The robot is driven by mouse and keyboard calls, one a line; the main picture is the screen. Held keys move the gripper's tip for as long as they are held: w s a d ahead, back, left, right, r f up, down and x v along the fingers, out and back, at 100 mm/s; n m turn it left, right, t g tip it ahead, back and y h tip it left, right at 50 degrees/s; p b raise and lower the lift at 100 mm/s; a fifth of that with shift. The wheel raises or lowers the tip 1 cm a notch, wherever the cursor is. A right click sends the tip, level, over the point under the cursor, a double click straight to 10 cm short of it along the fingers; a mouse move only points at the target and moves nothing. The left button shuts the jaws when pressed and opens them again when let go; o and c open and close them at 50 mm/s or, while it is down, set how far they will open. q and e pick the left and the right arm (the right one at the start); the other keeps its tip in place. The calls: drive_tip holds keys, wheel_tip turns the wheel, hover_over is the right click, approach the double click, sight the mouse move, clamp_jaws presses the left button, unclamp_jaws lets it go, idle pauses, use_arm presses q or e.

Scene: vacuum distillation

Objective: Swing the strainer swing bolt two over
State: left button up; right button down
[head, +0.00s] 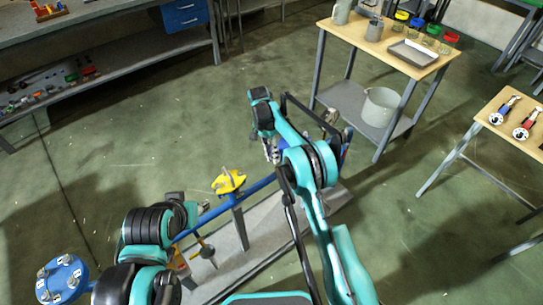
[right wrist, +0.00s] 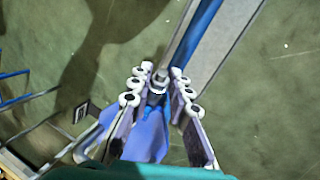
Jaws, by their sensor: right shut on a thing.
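My right gripper (right wrist: 158,90) fills the middle of the right wrist view. Its two fingers, with white rounded knuckles, are closed around a small metal swing bolt (right wrist: 158,84). A blue body (right wrist: 148,138), likely the strainer, lies between and below the fingers. In the head view the right gripper (head: 271,150) is small and hangs beside the blue pipework, and my arm hides most of the strainer. I cannot tell which bolt is held. My left arm is at the lower left of the head view, its fingers not clear.
A blue pipe (head: 258,186) with a yellow valve (head: 228,181) runs above a grey plinth (head: 262,240). A blue flange (head: 62,280) stands at lower left. A wooden table (head: 395,60) with a bucket (head: 381,112) below stands behind. Open green floor lies around.

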drive_tip(key=shift+w+d+r+g+y, duration=0.15)
drive_tip(key=shift+r+g+y, duration=0.1)
drive_tip(key=shift+y, duration=0.15)
drive_tip(key=shift+w+d+r+g+y, duration=0.1)
drive_tip(key=shift+g+y, duration=0.15)
drive_tip(key=shift+y, duration=0.15)
drive_tip(key=c, duration=1.6)
unclamp_jaws()
drive_tip(key=shift+c, duration=0.2)
drive_tip(key=v, duration=0.7)
drive_tip(key=shift+r, duration=0.2)
